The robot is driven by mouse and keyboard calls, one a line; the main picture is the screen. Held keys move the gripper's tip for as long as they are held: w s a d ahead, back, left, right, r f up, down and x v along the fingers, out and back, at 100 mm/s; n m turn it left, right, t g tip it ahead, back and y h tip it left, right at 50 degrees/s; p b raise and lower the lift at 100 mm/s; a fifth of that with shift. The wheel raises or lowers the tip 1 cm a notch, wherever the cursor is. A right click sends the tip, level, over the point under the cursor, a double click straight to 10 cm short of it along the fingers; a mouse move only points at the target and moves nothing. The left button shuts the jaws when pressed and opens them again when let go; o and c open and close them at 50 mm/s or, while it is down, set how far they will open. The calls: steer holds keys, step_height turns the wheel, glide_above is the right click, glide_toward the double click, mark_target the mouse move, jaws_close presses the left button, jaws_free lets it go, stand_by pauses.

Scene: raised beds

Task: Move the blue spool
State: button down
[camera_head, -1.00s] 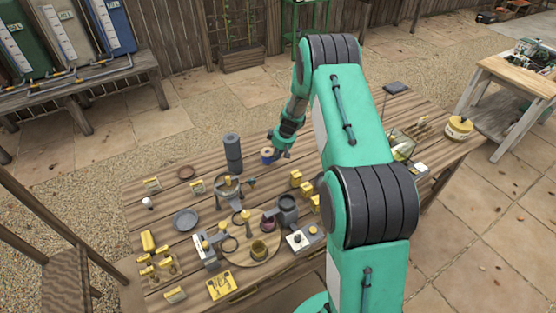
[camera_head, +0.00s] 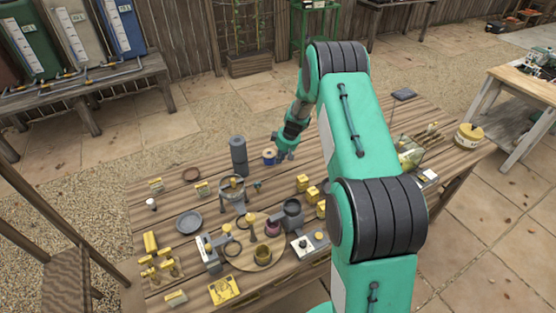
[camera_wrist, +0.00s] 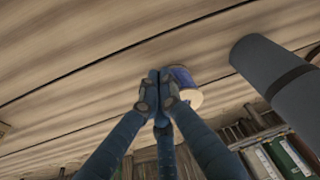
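The blue spool (camera_head: 269,156) has pale, tan ends and stands on the wooden table near its far edge. In the wrist view the spool (camera_wrist: 184,80) shows just beyond and right of the fingertips, partly hidden by them. My gripper (camera_head: 282,156) is low over the table, directly right of the spool in the head view.
A dark grey cylinder (camera_head: 239,156) stands left of the spool and also shows large in the wrist view (camera_wrist: 285,85). Yellow blocks (camera_head: 312,194), a grey plate (camera_head: 188,222) and a round wooden board (camera_head: 240,262) with several items lie nearer. Bare planks lie around the spool.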

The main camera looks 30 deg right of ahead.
steer(key=shift+s+d, duration=0.15)
steer(key=shift+s, duration=0.2)
steer(key=shift+s+d+f+b, duration=0.1)
steer(key=shift+s+d+b, duration=0.3)
steer(key=shift+s+b, duration=0.4)
steer(key=p+v, duration=0.1)
steer(key=v, duration=0.9)
steer(key=shift+s, duration=0.15)
